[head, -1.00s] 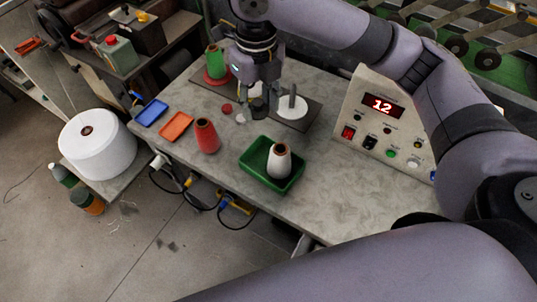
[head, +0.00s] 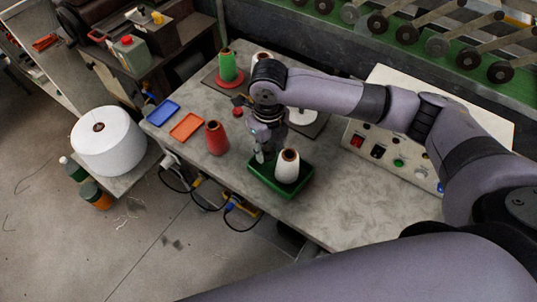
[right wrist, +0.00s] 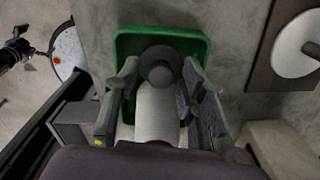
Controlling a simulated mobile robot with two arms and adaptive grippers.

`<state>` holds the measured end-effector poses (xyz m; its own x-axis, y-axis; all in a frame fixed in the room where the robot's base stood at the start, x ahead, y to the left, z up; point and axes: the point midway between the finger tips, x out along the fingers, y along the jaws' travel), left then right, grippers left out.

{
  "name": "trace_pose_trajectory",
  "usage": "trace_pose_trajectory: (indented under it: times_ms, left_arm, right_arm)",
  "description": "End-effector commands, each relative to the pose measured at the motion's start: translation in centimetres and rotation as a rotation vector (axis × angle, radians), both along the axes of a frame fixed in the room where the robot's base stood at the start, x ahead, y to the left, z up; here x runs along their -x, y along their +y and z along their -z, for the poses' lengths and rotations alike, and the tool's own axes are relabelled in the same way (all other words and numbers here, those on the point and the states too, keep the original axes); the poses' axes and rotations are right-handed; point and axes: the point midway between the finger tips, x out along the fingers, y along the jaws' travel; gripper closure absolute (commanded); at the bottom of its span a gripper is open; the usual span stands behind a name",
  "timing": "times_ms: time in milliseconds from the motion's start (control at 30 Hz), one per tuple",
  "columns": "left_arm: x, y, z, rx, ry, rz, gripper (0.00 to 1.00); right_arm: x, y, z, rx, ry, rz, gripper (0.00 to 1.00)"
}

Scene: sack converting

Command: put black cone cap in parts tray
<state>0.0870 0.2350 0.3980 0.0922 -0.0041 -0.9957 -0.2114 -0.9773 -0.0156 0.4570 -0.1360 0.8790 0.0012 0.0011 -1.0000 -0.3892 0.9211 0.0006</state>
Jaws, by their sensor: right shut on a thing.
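The green tray (head: 297,193) stands near the table's front edge, with a white cone of yarn (head: 287,167) upright in it. My right gripper (head: 264,156) is over the tray's left part, beside the cone. In the right wrist view its fingers (right wrist: 160,76) are shut on the dark, rounded cone cap (right wrist: 160,57), which shows in front of the green tray (right wrist: 190,42). The white cone (right wrist: 157,113) shows just below the cap there. In the head view the cap is hidden or too small to tell. My left gripper does not show in the head view.
A red cone (head: 216,138), an orange tray (head: 187,127) and a blue tray (head: 163,112) are left of the green tray. A green cone (head: 228,66) stands behind. A control box (head: 385,140) is at the right. The table's front right is clear.

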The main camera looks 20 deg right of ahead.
Motion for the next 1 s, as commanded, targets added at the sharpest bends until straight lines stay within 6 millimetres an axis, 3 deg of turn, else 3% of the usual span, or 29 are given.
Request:
trace_pose_trajectory:
  times_ms: [300, 667, 700, 800, 1000]
  left_arm:
    - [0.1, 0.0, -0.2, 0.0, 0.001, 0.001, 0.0]
    - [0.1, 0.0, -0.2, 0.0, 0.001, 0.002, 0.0]
    - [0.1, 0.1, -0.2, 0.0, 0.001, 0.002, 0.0]
    - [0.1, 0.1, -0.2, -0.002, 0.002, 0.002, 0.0]
    - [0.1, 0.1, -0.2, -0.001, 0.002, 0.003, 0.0]
  right_arm:
    - [0.1, 0.0, 4.0, 0.0, 0.002, 0.0, 0.77]
    - [0.0, 0.0, 4.4, 0.0, 0.001, 0.0, 0.77]
    - [0.0, 0.0, 4.4, 0.0, 0.001, 0.0, 0.61]
    - [0.0, 0.0, 4.4, 0.0, 0.001, 0.0, 0.54]
    - [0.0, 0.0, 4.4, 0.0, 0.0, 0.0, 0.54]
